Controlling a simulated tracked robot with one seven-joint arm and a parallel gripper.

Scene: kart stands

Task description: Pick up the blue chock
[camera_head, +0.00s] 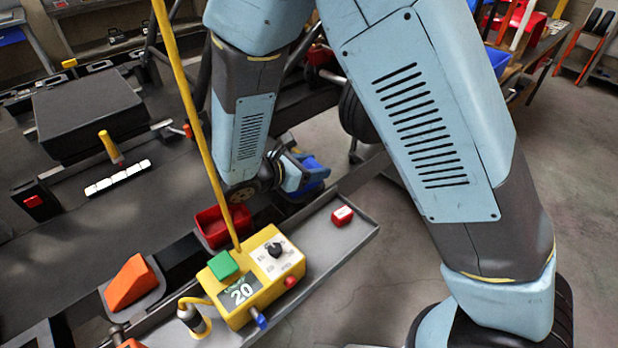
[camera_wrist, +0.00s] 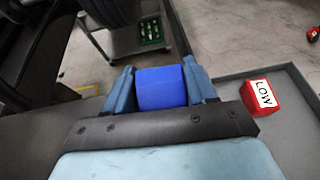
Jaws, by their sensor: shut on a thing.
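The blue chock (camera_wrist: 162,88) sits between the two fingers of my gripper (camera_wrist: 160,84) in the wrist view. The fingers are shut on it from both sides. Its lower part is hidden behind the dark palm bar. In the head view my gripper (camera_head: 308,178) is at the far side of the grey tray, with a blue patch of the chock (camera_head: 312,162) showing beside the fingers. I cannot tell how high the chock is above the surface below it.
A red block marked LOW (camera_wrist: 262,97) lies on the grey tray (camera_head: 352,240). A yellow control box (camera_head: 258,275) with a yellow pole, a red bin (camera_head: 222,224) and an orange chock (camera_head: 129,283) stand nearby. A black wheel (camera_head: 356,112) is behind my gripper.

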